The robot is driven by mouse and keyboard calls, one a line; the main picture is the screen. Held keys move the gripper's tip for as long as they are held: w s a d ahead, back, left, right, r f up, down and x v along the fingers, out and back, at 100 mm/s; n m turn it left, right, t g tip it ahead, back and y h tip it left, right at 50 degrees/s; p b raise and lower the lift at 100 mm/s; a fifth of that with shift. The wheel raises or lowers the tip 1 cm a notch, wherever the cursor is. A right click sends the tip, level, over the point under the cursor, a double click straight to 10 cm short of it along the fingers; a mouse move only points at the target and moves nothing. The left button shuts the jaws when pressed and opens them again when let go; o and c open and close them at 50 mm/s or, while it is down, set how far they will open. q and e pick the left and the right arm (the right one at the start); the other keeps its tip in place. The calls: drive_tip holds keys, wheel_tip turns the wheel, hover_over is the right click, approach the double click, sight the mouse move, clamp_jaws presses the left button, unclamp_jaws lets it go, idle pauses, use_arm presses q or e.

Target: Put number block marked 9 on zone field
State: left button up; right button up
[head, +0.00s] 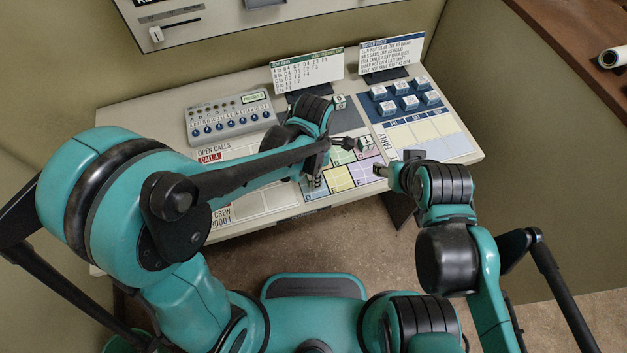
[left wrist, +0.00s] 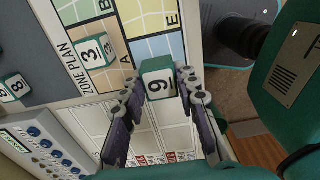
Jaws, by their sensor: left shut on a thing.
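The number block marked 9 (left wrist: 158,84), white-topped with green sides, is between the fingers of my left gripper (left wrist: 160,92), which is shut on it. In the left wrist view it overlaps the lower edge of the blue cell of the zone field (left wrist: 152,22); I cannot tell whether it touches the surface. In the head view my left gripper (head: 317,178) is over the left part of the coloured zone field (head: 340,179) and hides the block. My right gripper (head: 378,170) is by the field's right side; its opening is unclear.
A block marked 3 (left wrist: 93,50) stands on the field's beige cell. Another block (head: 366,143) is on its far right. Several blocks stand on the blue panel (head: 405,97). Two card stands and a knobbed unit (head: 231,117) line the back.

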use_arm(q)
drive_tip(key=shift+f+b, duration=0.65)
drive_tip(key=shift+f, duration=1.2)
drive_tip(key=shift+f, duration=0.1)
drive_tip(key=o, duration=1)
